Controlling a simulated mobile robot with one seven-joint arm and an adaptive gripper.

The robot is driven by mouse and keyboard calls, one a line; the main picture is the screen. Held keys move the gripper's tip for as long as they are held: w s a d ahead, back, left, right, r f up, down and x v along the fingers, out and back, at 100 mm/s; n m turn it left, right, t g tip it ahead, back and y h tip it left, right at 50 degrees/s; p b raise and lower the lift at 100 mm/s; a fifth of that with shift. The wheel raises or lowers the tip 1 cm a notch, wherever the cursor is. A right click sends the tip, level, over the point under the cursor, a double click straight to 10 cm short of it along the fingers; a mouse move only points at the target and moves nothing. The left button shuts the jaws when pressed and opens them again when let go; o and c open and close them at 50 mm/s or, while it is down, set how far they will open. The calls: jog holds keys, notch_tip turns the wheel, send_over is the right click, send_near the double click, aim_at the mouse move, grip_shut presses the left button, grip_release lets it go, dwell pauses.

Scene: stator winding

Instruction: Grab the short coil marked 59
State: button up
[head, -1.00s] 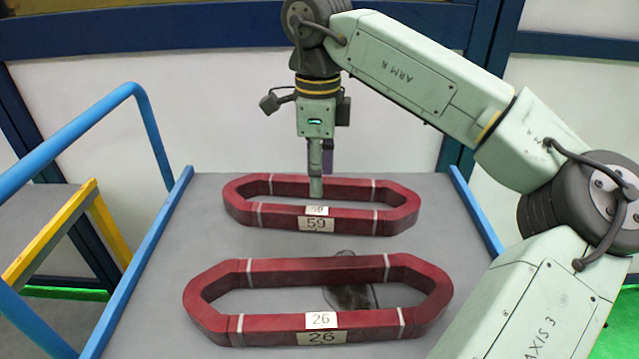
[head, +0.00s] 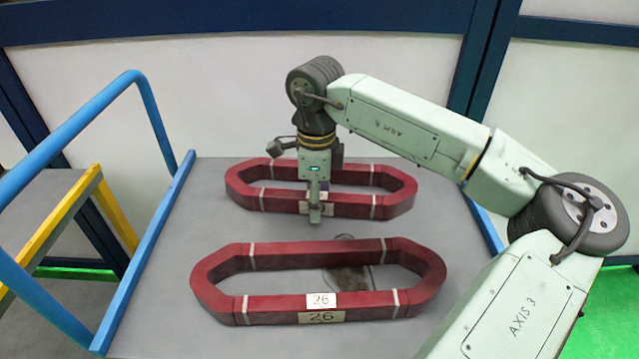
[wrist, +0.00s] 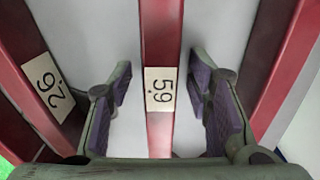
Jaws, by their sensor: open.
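The short coil marked 59 (head: 270,199) is a dark red elongated ring lying at the back of the grey table. Its near bar with the label 59 also shows in the wrist view (wrist: 161,45). My gripper (head: 315,215) is at this near bar, pointing down, and partly hides the label in the head view. In the wrist view my gripper (wrist: 163,100) is open, with one purple-padded finger on each side of the bar. Clear gaps show between the pads and the bar.
Another red coil, marked 26 (head: 265,305), lies in front on the table; its labelled bar (wrist: 45,85) shows at the left of the wrist view. Blue rails (head: 150,255) edge the grey table (head: 160,290). A blue handrail and yellow-edged step stand at the left.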

jog(key=shift+c, duration=0.3)
grip_shut()
jog(key=shift+r, duration=0.1)
dwell(0.6)
